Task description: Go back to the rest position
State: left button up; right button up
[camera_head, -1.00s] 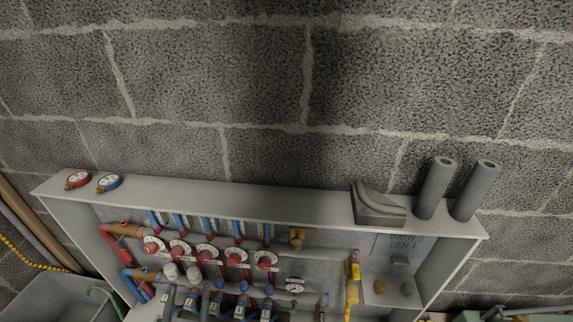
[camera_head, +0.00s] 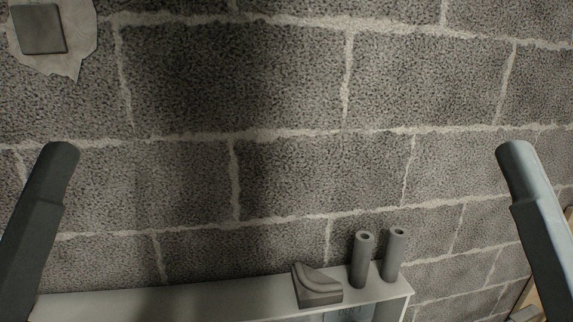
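In the head view, dark cylindrical parts of my two arms rise at the left and right edges. They stand well apart, in front of the block wall (camera_head: 290,90). No fingertips of either gripper show, so I cannot see whether they hold anything. The white manifold cabinet (camera_head: 190,303) shows only its top and upper right corner at the bottom of the view. Its inside is almost wholly out of frame.
On the cabinet top at the right stand two grey tubes (camera_head: 362,260) and (camera_head: 394,256), upright, beside a grey curved block (camera_head: 317,286). A dark square plate (camera_head: 37,29) is on the wall at upper left. The space between my arms is clear.

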notch_tip(320, 180, up, 38)
jog(key=p, duration=3.5)
